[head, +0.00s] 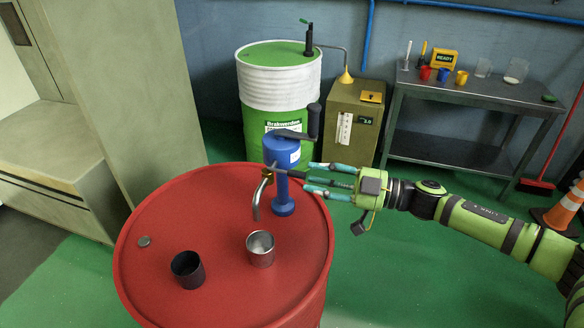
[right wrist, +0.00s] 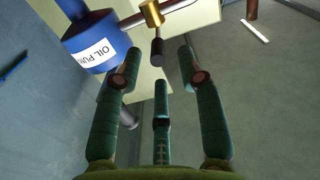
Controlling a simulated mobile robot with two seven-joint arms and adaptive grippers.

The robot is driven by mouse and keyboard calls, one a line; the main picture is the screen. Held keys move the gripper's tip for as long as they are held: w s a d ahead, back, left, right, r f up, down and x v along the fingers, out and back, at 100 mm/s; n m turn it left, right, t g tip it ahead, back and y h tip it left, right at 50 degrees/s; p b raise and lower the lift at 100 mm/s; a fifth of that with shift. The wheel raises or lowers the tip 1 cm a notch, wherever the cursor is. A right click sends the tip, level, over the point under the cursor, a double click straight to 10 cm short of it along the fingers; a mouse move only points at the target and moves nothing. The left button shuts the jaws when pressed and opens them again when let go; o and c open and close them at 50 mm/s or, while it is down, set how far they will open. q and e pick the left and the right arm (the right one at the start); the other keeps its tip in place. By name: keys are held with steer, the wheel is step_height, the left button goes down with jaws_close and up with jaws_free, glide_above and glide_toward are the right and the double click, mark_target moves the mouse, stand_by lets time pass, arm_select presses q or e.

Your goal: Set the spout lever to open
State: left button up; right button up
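A blue oil pump (head: 281,150) stands on the red drum in the head view; its labelled body shows in the right wrist view (right wrist: 97,48). A curved metal spout (head: 259,195) hangs from its left side. The spout's brass valve (right wrist: 151,14) carries a short spout lever (right wrist: 158,50) with a dark grip, which points down in the right wrist view. My right gripper (head: 308,175) has three teal fingers. It is open, right of the pump in the head view. In the right wrist view the lever tip lies between the two upper fingertips (right wrist: 159,62), with no clear contact. My left gripper is not in view.
On the red drum (head: 160,215) stand a metal cup (head: 260,251) below the spout, a dark cup (head: 187,272) and a small cap (head: 144,241). Behind are a green-and-white drum (head: 277,88), a yellowish cabinet (head: 352,125) and a grey bench (head: 440,150) with cups.

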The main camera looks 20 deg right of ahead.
mark_target(298, 172)
steer(key=p+x, duration=0.1)
steer(key=x, duration=0.2)
steer(key=shift+w+a+r, duration=0.15)
steer(key=shift+w+a, duration=0.1)
steer(key=shift+w, duration=0.05)
steer(key=shift+w+a+p, duration=0.25)
steer(key=shift+a+p, duration=0.05)
steer(key=shift+a, duration=0.15)
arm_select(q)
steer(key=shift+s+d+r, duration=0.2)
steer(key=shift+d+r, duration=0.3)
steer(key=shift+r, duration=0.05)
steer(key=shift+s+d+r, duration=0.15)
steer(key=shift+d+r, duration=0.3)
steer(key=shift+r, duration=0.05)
arm_select(e)
steer(key=shift+d, duration=0.1)
steer(key=shift+c, duration=0.4)
jaws_close()
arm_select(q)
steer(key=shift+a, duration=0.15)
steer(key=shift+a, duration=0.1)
